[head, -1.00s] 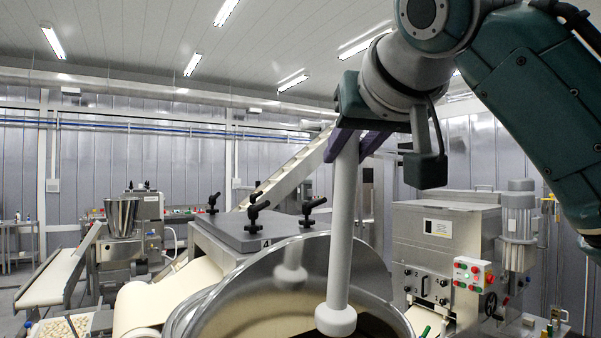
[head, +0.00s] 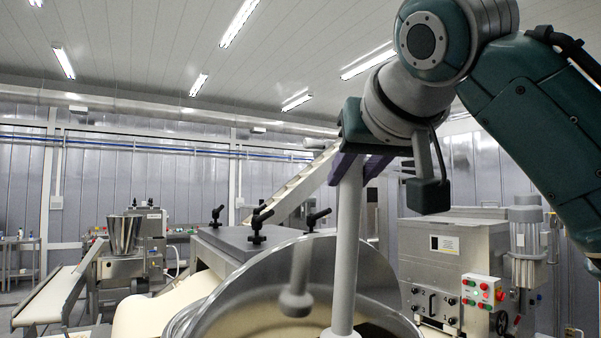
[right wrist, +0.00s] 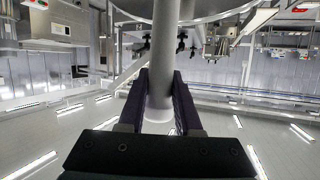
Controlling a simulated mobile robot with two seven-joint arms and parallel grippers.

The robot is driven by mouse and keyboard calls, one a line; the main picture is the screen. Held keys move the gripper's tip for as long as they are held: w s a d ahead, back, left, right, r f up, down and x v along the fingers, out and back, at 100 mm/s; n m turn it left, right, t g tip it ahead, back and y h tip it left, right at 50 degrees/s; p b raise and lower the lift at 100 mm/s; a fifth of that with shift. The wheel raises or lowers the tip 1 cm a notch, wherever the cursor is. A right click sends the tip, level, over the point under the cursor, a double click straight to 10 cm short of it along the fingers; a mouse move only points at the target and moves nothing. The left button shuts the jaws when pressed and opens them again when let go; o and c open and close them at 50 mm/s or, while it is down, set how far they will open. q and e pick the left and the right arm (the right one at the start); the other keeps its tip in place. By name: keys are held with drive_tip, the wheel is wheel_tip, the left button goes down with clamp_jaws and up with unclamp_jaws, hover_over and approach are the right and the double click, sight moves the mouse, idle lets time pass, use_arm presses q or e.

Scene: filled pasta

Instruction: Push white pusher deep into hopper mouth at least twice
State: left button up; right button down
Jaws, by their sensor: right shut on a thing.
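The white pusher (head: 346,250) is a long pale rod hanging nearly upright in the head view, with a wider foot at its lower end. My right gripper (head: 357,172) is shut on its upper part. The right wrist view shows the rod (right wrist: 164,65) between the two dark purple jaws of this gripper (right wrist: 160,105). The shiny steel hopper mouth (head: 250,292) is a wide round bowl at the bottom of the head view. The pusher's lower end is at the mouth, in front of its inner wall, which reflects it. The foot is partly cut off by the frame's lower edge. My left gripper is not in view.
A grey lid with black clamp knobs (head: 257,222) lies just behind the hopper. A steel machine with a button panel (head: 482,291) stands at the right. A conveyor (head: 52,296) and a smaller mixer (head: 122,262) stand at the left.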

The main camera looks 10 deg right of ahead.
sight(352, 230)
drive_tip(key=shift+w+a+f+b, duration=0.15)
drive_tip(key=shift+f+b, duration=0.75)
drive_tip(key=shift+f, duration=0.45)
drive_tip(key=shift+w+d+f+b, duration=0.15)
drive_tip(key=shift+f+b, duration=0.75)
drive_tip(key=shift+f, duration=0.45)
drive_tip(key=shift+w+a+f+b, duration=0.15)
drive_tip(key=shift+f+b, duration=1.05)
drive_tip(key=shift+f, duration=0.7)
drive_tip(key=shift+w+a+f+b, duration=0.1)
drive_tip(key=shift+w+f+b, duration=0.1)
drive_tip(key=shift+f+b, duration=1.4)
drive_tip(key=shift+w+a+f+b, duration=0.15)
drive_tip(key=shift+f+b, duration=0.7)
drive_tip(key=shift+f, duration=1.35)
drive_tip(key=shift+d, duration=0.1)
drive_tip(key=r+p, duration=0.6)
drive_tip(key=p, duration=0.1)
drive_tip(key=s+r+p, duration=0.1)
drive_tip(key=r+p, duration=0.2)
drive_tip(key=shift+d+r, duration=0.15)
drive_tip(key=shift+r, duration=0.25)
drive_tip(key=shift+f, duration=0.1)
drive_tip(key=shift+w+f, duration=0.1)
drive_tip(key=shift+f, duration=0.05)
